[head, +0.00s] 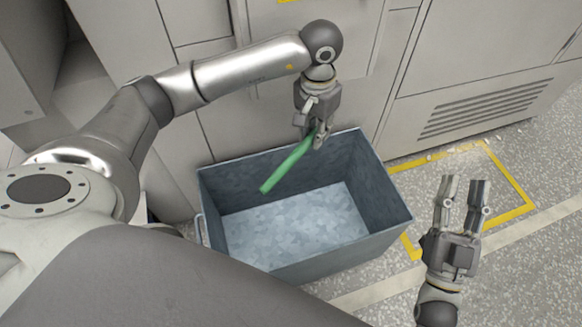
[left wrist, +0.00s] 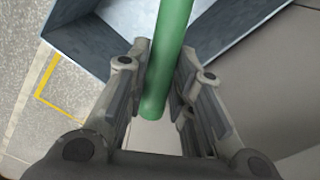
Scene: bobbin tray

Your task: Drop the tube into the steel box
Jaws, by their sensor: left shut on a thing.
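The green tube (head: 288,163) is in my left gripper (head: 318,140), held near one end and slanting down to the left. It hangs above the opening of the steel box (head: 300,262), which looks empty inside. In the left wrist view the tube (left wrist: 170,60) lies between the fingers of my left gripper (left wrist: 160,95), with the box (left wrist: 85,35) beyond it. My right gripper (head: 462,192) is open and empty, to the right of the box.
Grey cabinets (head: 195,60) stand close behind the box. A yellow floor line (head: 515,210) runs on the speckled floor to the right, where there is free room. A vented panel (head: 485,108) is at the back right.

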